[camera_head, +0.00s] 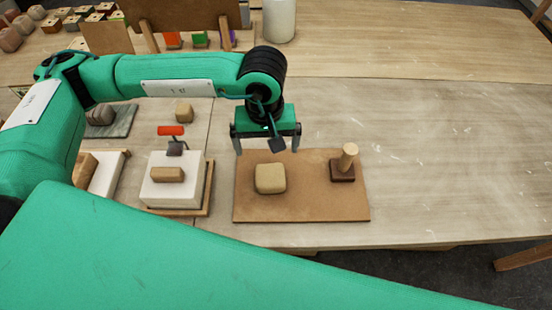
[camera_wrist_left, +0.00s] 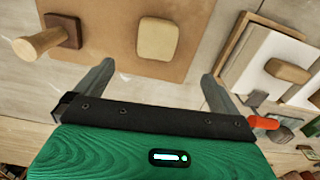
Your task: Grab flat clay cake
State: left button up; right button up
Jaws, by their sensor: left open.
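A flat, rounded tan clay cake (camera_head: 270,178) lies on a brown board (camera_head: 310,208) in the head view. It also shows in the left wrist view (camera_wrist_left: 158,39), near the top middle. My left gripper (camera_head: 267,146) is open and empty, with its fingers pointing down over the far edge of the board, beyond the cake. In the left wrist view the two fingers (camera_wrist_left: 152,82) stand apart, and the cake lies ahead of the space between them, not touching either. My right gripper is not in view.
A dark block with a wooden peg handle (camera_head: 345,163) stands on the board's right side. Left of the board, a white block (camera_head: 156,195) bears a small brown piece, with a red-handled tool (camera_head: 172,132) behind it. The table at right is clear.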

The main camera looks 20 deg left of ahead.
pick_arm(q)
jog(key=f, duration=0.2)
jog(key=p, duration=0.2)
send_over(270, 174)
jog(key=f, duration=0.3)
jog(key=shift+s+a+f, duration=0.2)
jog(key=shift+s+f, duration=0.15)
jog(key=shift+w+f+p, duration=0.15)
jog(key=shift+w+f, duration=0.05)
jog(key=shift+f, duration=0.4)
jog(key=shift+w+f+p, duration=0.15)
jog(key=shift+f, duration=0.65)
jog(key=shift+s+d+f+p, duration=0.15)
jog(key=shift+f+p, duration=0.35)
jog(key=shift+p, duration=0.25)
notch_tip(270, 174, down, 3)
jog(key=shift+d+f+p, duration=0.1)
jog(key=shift+f+p, duration=0.05)
jog(key=shift+p, duration=0.7)
jog(key=shift+f, duration=0.45)
jog(key=c, duration=1.1)
jog(key=shift+c, duration=1.4)
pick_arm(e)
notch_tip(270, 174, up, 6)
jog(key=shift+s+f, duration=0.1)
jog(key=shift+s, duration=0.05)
